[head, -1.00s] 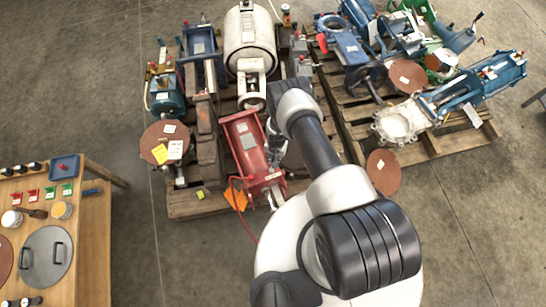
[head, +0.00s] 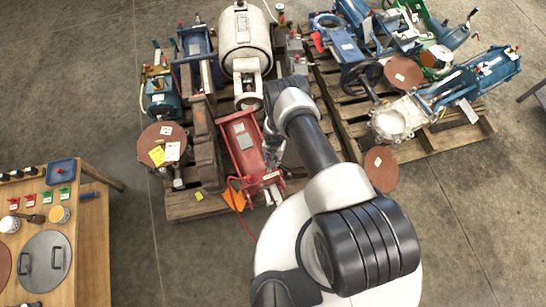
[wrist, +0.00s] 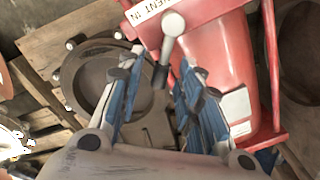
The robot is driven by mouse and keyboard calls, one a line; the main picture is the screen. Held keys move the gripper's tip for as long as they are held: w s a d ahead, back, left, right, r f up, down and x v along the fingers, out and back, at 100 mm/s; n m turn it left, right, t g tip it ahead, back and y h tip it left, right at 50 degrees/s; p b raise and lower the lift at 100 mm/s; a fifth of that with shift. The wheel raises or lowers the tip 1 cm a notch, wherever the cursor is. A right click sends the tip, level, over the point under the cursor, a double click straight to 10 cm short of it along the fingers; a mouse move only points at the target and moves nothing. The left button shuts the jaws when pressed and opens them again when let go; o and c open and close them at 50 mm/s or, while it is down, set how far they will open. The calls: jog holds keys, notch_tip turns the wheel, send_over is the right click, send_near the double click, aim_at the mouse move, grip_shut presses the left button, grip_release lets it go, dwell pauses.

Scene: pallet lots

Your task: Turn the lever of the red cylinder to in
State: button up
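The red cylinder (head: 243,145) lies on the left pallet, left of my forearm; its red body (wrist: 225,45) also fills the upper right of the wrist view. Its lever (wrist: 171,38) has a pale round hub and a short dark handle pointing down in the wrist view. A white label beside it reads "VENT" and "IN". My gripper (wrist: 160,75) is open, with its blue-padded fingers on either side of the handle's end and gaps on both sides. I cannot tell whether the handle is deep between them. In the head view, my arm mostly hides my gripper.
The left pallet (head: 200,207) also holds a white cylinder (head: 245,45), brown discs and blue parts close by. A second loaded pallet (head: 440,148) stands to the right. A wooden table (head: 95,250) is at lower left. The floor between table and pallet is clear.

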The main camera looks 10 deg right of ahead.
notch_tip(320, 180, up, 12)
dwell(0.7)
jog(key=shift+s+d, duration=0.1)
dwell(0.4)
